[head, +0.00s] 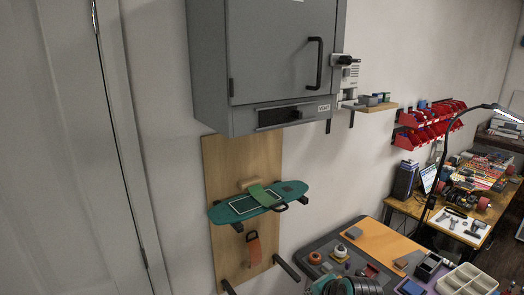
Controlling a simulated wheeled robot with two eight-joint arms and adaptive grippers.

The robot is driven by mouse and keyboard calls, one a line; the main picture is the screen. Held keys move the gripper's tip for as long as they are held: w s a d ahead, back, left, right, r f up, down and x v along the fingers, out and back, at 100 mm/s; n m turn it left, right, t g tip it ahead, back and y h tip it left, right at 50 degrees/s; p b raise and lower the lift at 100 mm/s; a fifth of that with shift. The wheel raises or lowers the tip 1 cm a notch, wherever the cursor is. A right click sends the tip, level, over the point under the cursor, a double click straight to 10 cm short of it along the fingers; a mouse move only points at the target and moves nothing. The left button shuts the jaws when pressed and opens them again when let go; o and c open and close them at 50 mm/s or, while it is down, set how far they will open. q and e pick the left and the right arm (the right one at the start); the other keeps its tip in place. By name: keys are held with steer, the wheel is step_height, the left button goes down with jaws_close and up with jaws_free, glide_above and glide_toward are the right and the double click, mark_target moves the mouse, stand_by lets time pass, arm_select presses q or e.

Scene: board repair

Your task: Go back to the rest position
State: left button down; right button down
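Neither of my grippers can be made out in the head view. A teal board (225,213) with a white-outlined rectangle lies across a wooden wall panel (215,165) at the centre left. An orange-handled tool (254,250) hangs on the panel below the board.
A grey cabinet (270,50) with a closed door hangs above the panel. A cluttered workbench (385,235) fills the lower right, with a white compartment tray (466,280). Red bins (430,125) hang on the wall. A lamp (500,112) overhangs a farther desk.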

steer(key=s+d+f+n+h, duration=0.1)
steer(key=s+d+f+n, duration=0.1)
steer(key=s+n, duration=0.3)
steer(key=s+d+f+n+h+b, duration=0.1)
steer(key=s+d+f+n, duration=0.2)
steer(key=s+n, duration=0.3)
steer(key=s+f, duration=0.1)
steer(key=s, duration=0.3)
steer(key=shift+s+g, duration=0.2)
steer(key=shift+g, duration=0.1)
steer(key=shift+d+f, duration=0.1)
